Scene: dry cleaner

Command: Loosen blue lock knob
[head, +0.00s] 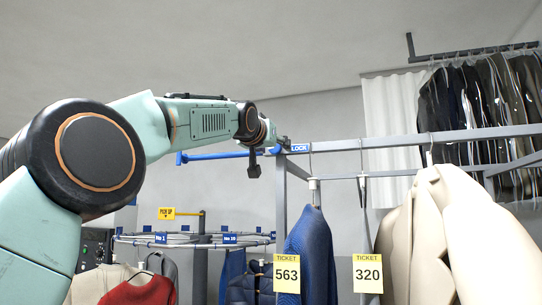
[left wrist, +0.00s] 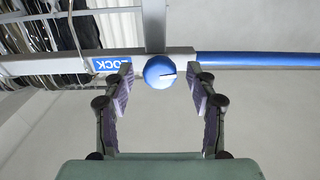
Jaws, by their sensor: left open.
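The blue lock knob (left wrist: 157,73) is round, with a white mark on its face. In the left wrist view it sits on the rack's metal frame, beside a blue "LOCK" label (left wrist: 112,64). My left gripper (left wrist: 160,82) is open, its two fingers on either side of the knob with gaps showing. In the head view my left gripper (head: 268,150) is at the end of the rack's top rail, by the LOCK label (head: 300,148). The knob itself is not clearly seen there. A blue bar (head: 213,156) extends left from the frame. My right gripper is not in view.
Garments hang below the rail (head: 400,141): a blue jacket (head: 313,250) and cream coats (head: 440,235), with yellow tickets 563 (head: 287,274) and 320 (head: 367,273). A round garment rack (head: 195,240) stands lower left. More clothes (head: 480,100) hang at upper right.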

